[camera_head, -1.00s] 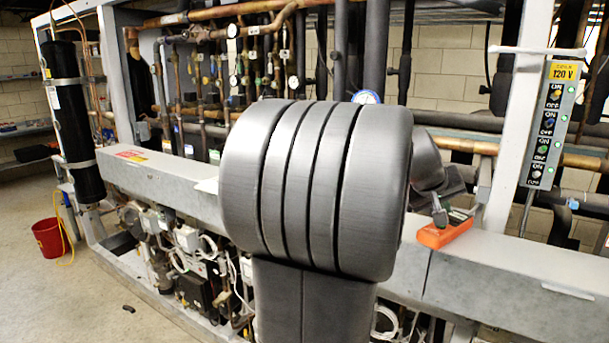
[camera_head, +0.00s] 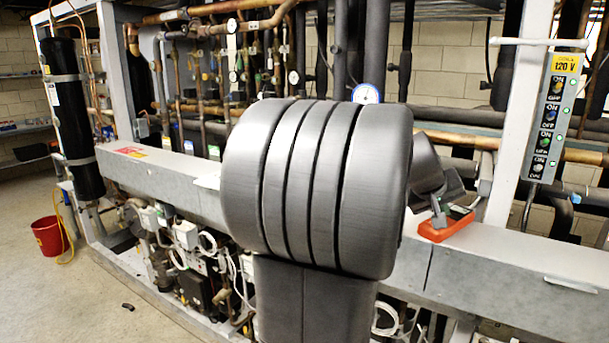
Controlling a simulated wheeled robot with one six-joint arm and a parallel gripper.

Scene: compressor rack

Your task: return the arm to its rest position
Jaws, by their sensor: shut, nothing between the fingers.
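My arm fills the middle of the head view as a large grey ribbed joint with a grey link below it. A smaller dark grey part of my arm shows behind its right side. I cannot see the arm's full pose from this view.
A compressor rack with a long grey beam (camera_head: 520,285) runs behind my arm. An orange tool (camera_head: 446,228) lies on the beam, close to my arm in the picture. A 120 V switch panel (camera_head: 551,115) is at right. A red bucket (camera_head: 47,237) stands on open floor at left.

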